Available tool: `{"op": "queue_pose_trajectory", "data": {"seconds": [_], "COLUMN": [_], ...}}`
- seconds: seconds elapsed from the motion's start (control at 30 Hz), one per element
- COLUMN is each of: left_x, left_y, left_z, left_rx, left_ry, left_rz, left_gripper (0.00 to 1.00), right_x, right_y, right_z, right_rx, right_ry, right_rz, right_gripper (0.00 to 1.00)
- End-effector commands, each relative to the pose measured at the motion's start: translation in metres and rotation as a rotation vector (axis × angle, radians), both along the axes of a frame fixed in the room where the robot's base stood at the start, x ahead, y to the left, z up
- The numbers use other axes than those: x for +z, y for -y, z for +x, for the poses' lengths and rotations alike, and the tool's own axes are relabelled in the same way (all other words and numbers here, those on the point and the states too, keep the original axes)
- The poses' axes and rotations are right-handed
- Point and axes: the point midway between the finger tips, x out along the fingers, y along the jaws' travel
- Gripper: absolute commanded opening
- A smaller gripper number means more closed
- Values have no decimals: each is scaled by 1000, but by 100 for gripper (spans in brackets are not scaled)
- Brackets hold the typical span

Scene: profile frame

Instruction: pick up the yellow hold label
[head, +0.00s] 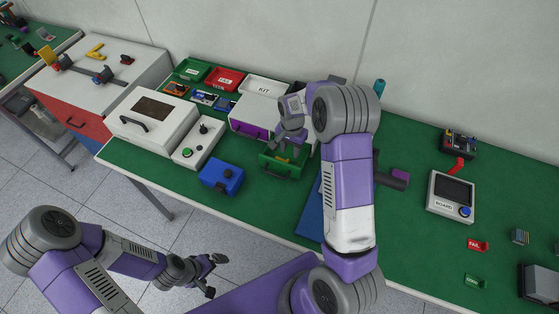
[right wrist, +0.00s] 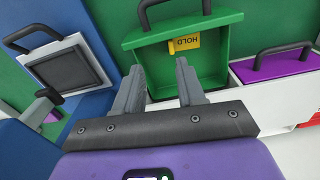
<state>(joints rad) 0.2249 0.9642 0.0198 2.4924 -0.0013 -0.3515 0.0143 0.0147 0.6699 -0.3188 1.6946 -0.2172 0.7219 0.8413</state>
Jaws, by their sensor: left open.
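The yellow hold label (right wrist: 184,43) lies in an open green drawer (right wrist: 212,72), its word "HOLD" upside down in the right wrist view. In the head view the green drawer (head: 268,163) is pulled out below my right gripper (head: 290,146), which partly covers it; a small yellow bit shows inside. In the right wrist view my right gripper (right wrist: 160,66) is open and empty, its fingertips near the drawer and apart from the label. My left gripper (head: 213,275) is open and empty, low over the floor in front of the table.
A purple drawer (head: 249,130) is beside the green one. A blue box (head: 221,177) and a white button panel (head: 198,142) stand to the left. A KIT tray (head: 264,87) is behind. A BOARD device (head: 451,197) and a FAIL label (head: 477,245) lie right.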

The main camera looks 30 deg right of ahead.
Motion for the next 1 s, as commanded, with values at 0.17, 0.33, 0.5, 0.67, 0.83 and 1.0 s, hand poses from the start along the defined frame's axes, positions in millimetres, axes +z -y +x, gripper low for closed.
{"op": "queue_pose_trajectory", "data": {"seconds": [0.17, 0.33, 0.5, 0.67, 0.83, 1.0], "left_x": [-25, -27, -27, -29, -30, -30], "left_y": [0, 0, 0, 0, 0, 0], "left_z": [1, 1, 1, 1, 1, 1], "left_rx": [1, 1, 1, 1, 1, 1], "left_ry": [2, 2, 2, 2, 2, 2], "left_rz": [0, 0, 0, 0, 0, 0], "left_gripper": [100, 100, 100, 100, 100, 100], "right_x": [-25, -39, -57, -81, -99, -101], "right_y": [0, -1, -1, -3, -3, -2], "right_z": [0, 0, 1, 5, 5, 6], "right_rx": [1, 1, 1, 0, 1, 1], "right_ry": [0, -4, -4, -3, -1, 1], "right_rz": [0, 1, 1, 1, 1, 1], "right_gripper": [39, 39, 39, 39, 39, 39]}}
